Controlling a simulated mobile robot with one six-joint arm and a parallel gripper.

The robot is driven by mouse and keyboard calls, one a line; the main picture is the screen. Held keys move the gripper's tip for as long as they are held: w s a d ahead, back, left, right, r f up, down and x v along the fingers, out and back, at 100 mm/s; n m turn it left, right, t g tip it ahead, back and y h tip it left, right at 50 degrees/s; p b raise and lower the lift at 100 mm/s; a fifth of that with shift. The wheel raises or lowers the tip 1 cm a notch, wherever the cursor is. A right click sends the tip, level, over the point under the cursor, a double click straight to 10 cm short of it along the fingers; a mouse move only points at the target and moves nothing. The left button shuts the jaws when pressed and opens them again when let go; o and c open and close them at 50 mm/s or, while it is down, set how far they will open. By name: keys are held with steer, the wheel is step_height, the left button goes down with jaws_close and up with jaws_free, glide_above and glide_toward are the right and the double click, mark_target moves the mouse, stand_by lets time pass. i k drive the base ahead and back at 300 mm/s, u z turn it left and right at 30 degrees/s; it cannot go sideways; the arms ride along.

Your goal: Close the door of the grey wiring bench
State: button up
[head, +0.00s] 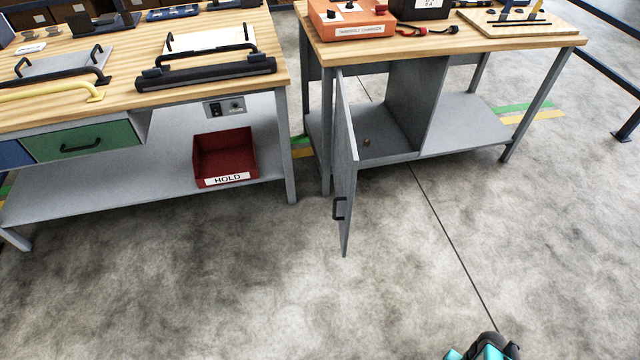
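The grey wiring bench (318,152) stands at the upper right, with a wooden top and a grey frame. Its grey door (346,170) stands wide open, hinged near the bench's left front leg and swung out toward me over the floor. The door is seen almost edge-on. Its dark handle (339,208) is low on the door, near the free edge. The open compartment (385,135) shows a small brownish object on its floor. My gripper is not in view; only a teal and black part of my arm shows at the bottom edge, well apart from the door.
A second bench (288,150) stands to the left, with a red HOLD bin (224,158) on its lower shelf and a green drawer (85,141). An orange box (350,18) sits on the grey bench. The concrete floor (250,290) in front is clear.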

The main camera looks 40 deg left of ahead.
mark_target(345, 157)
steer(key=z, duration=0.2)
steer(key=k, duration=0.65)
steer(key=u, duration=1.45)
steer(key=i, duration=1)
steer(key=u, duration=0.25)
